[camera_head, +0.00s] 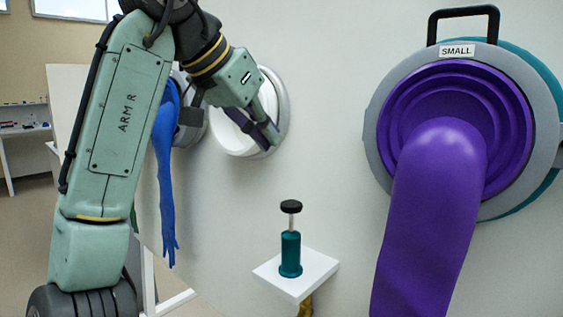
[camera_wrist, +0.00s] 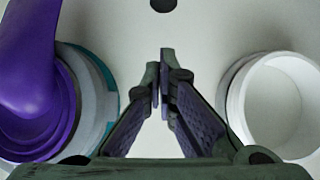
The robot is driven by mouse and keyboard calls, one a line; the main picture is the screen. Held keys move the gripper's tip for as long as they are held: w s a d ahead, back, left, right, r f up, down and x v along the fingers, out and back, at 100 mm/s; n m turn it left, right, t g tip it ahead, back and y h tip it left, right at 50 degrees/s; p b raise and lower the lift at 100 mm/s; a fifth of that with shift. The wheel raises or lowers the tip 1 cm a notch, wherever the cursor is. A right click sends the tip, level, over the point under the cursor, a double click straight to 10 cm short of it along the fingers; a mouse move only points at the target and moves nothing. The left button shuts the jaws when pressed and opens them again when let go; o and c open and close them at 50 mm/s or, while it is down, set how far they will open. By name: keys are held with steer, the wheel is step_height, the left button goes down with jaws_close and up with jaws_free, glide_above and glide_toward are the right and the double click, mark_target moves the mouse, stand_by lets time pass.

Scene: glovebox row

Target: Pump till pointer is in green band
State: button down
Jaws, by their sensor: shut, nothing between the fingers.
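A teal hand pump (camera_head: 290,254) stands upright on a small white shelf (camera_head: 296,272) fixed to the pale wall. Its black knob (camera_head: 291,207) sits on a short metal rod above the body, so the plunger is up. My gripper (camera_head: 272,137) is above and a little left of the pump, in front of the wall, touching nothing. In the wrist view my gripper (camera_wrist: 163,75) is shut with nothing between its fingers. A dark round spot (camera_wrist: 163,5), perhaps the pump knob, shows at the top edge of that view. No gauge, pointer or green band can be made out.
A purple glove (camera_head: 432,220) hangs from a grey port marked SMALL (camera_head: 376,150) on the right. A white round port (camera_head: 284,100) is behind my gripper. A blue glove (camera_head: 165,170) hangs at left. The wall around the pump is clear.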

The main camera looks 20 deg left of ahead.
glide_above(289, 206)
step_height(289, 206, down, 6)
steer(key=shift+w+f, duration=0.1)
steer(key=f, duration=0.3)
steer(key=shift+w+d+f, duration=0.1)
steer(key=shift+w+f, duration=0.1)
steer(key=shift+w, duration=0.05)
steer(key=shift+f, duration=0.5)
step_height(289, 206, down, 5)
steer(key=shift+b, duration=1.15)
steer(key=shift+r, duration=0.1)
